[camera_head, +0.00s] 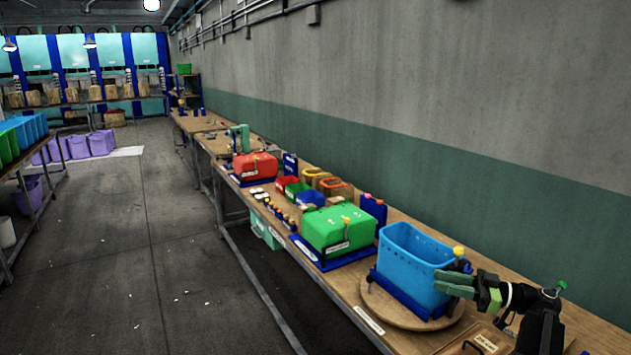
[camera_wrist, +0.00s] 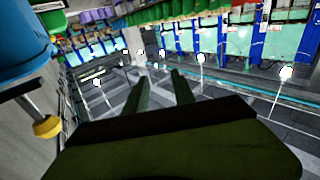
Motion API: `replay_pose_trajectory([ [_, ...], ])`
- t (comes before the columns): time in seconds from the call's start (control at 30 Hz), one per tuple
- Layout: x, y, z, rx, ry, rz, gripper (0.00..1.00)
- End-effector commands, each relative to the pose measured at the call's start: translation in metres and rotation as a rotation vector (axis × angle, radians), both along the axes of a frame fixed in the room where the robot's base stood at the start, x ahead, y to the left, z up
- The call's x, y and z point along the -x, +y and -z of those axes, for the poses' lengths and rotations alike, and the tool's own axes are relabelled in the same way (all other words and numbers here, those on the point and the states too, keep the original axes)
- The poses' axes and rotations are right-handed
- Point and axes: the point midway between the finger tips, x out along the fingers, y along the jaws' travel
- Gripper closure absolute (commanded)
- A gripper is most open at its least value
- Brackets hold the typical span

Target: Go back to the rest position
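My gripper (camera_head: 438,281) is at the lower right of the head view, at the end of my black arm. Its green fingers point left, in front of the blue bin (camera_head: 408,262) on the round wooden board (camera_head: 376,300). In the wrist view my gripper (camera_wrist: 160,76) shows two dark green fingers apart, with nothing between them. The blue bin also fills the upper left corner there (camera_wrist: 20,40), beside the fingers. The head view does not show clearly whether the fingers touch the bin.
A yellow-knobbed lever (camera_head: 458,251) stands by the bin. The long bench holds a green box (camera_head: 338,228), a red box (camera_head: 255,166) and small coloured trays. The wall (camera_head: 520,120) runs along its right. The aisle floor (camera_head: 140,240) at left is open.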

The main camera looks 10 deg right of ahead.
Motion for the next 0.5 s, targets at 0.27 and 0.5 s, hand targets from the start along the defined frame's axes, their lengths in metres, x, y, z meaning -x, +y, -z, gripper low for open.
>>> replay_pose_trajectory([
  [0.27,-0.152,0.188,-0.068,-0.206,-0.214,0.093,0.69],
  [0.5,-0.257,0.267,-0.081,-0.387,-0.158,0.620,0.69],
])
